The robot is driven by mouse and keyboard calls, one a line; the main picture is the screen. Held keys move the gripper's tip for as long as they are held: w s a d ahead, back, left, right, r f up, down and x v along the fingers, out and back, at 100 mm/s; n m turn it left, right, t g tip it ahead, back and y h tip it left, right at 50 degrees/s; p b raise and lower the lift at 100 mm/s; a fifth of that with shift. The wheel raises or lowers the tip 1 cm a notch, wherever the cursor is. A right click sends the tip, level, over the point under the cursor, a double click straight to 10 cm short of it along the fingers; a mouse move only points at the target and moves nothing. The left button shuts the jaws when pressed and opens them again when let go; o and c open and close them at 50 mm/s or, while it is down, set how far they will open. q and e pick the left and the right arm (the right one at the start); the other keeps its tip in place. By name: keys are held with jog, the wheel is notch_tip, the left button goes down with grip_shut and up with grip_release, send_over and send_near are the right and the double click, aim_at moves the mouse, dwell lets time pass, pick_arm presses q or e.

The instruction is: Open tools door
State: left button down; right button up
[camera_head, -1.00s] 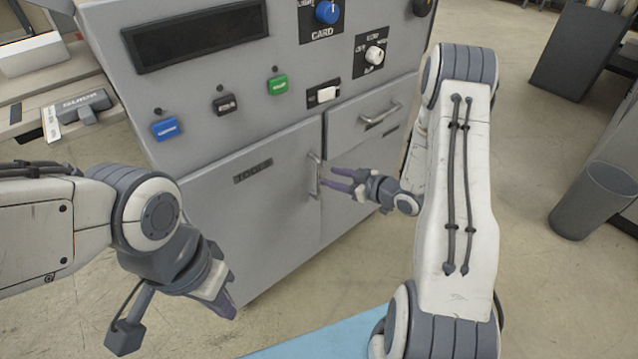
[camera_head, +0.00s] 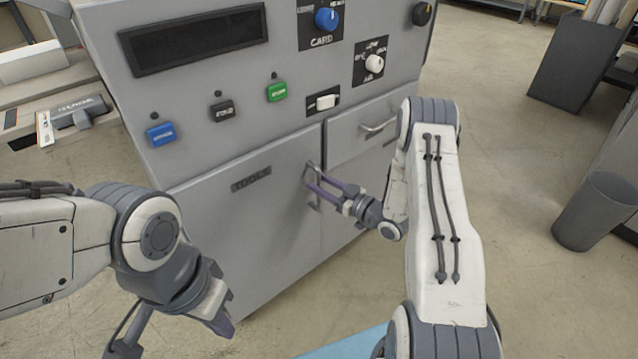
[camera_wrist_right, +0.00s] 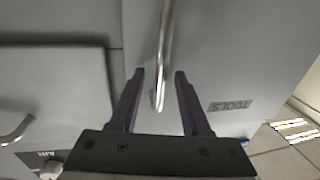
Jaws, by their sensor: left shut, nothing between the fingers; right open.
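The tools door (camera_head: 240,215) is the grey panel labelled TOOLS on the front of the machine, and it looks closed. Its metal handle (camera_head: 312,185) is a vertical bar near the door's right edge. My right gripper (camera_head: 314,182) is open at the handle, its fingers pointing at the door. In the right wrist view the handle (camera_wrist_right: 163,60) runs between the two open fingers (camera_wrist_right: 158,82), with a gap on each side. My left gripper (camera_head: 226,328) is shut and empty, low in front of the machine at the left.
A drawer with its own handle (camera_head: 379,126) is right of the tools door. Blue, black and green buttons (camera_head: 222,107) and knobs (camera_head: 327,19) sit above. A grey bin (camera_head: 592,212) stands on the floor at the right. Open floor lies in between.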

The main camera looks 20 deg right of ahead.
jog(key=shift+w+a, duration=0.2)
jog(key=shift+w, duration=0.1)
grip_shut()
dwell(1.3)
